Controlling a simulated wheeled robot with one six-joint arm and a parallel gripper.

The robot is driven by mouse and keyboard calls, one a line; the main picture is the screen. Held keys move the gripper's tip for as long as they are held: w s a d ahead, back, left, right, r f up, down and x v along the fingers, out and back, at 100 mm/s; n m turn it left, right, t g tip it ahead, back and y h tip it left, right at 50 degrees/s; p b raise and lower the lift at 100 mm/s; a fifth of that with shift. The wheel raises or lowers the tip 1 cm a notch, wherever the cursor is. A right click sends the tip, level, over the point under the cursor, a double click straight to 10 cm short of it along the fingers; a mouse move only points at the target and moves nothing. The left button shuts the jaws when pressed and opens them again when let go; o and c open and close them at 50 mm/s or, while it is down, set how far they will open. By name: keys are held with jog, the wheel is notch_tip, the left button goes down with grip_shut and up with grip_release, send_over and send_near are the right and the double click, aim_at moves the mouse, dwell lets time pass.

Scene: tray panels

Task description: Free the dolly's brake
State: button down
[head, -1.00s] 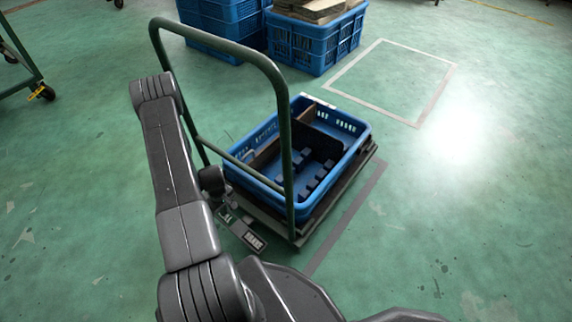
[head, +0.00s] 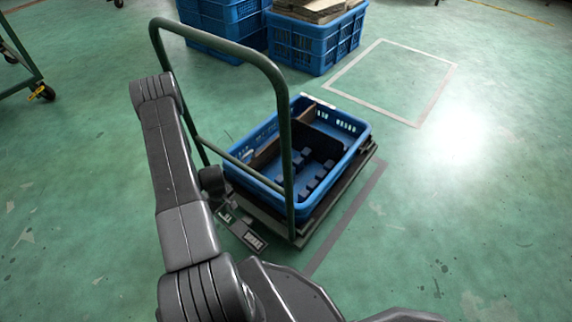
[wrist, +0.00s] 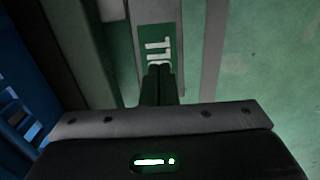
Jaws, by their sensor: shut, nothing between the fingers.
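The dolly has a green tube handle (head: 282,90) and a dark flat deck (head: 345,195) that carries a blue crate (head: 318,212). A grey brake plate (head: 240,232) with a dark lettered label sits low at the dolly's near end, close to the floor. In the wrist view a grey plate (wrist: 155,12) bears a green label (wrist: 152,45) with white letters, partly hidden by my fingers. My gripper (wrist: 160,68) is shut and empty, its fingertips over the label's lower part. I cannot tell whether they touch it. In the head view my arm partly hides the gripper and the plate's left end.
Blue crates (head: 305,45) stand behind the dolly, one with cardboard on top. A white-lined floor rectangle (head: 420,120) is empty at the right. A green-framed cart (head: 30,65) with a yellow-marked caster stands at the far left. The floor right of the dolly is clear.

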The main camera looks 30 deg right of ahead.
jog(key=shift+f+b, duration=1.8)
jog(key=shift+f, duration=0.2)
dwell(0.9)
jog(key=shift+r, duration=0.15)
jog(key=shift+r+p, duration=1.7)
jog(key=shift+r, duration=1.75)
jog(key=shift+f, duration=0.1)
notch_tip(320, 180, down, 7)
jog(key=b, duration=0.3)
jog(key=shift+s+a, duration=0.1)
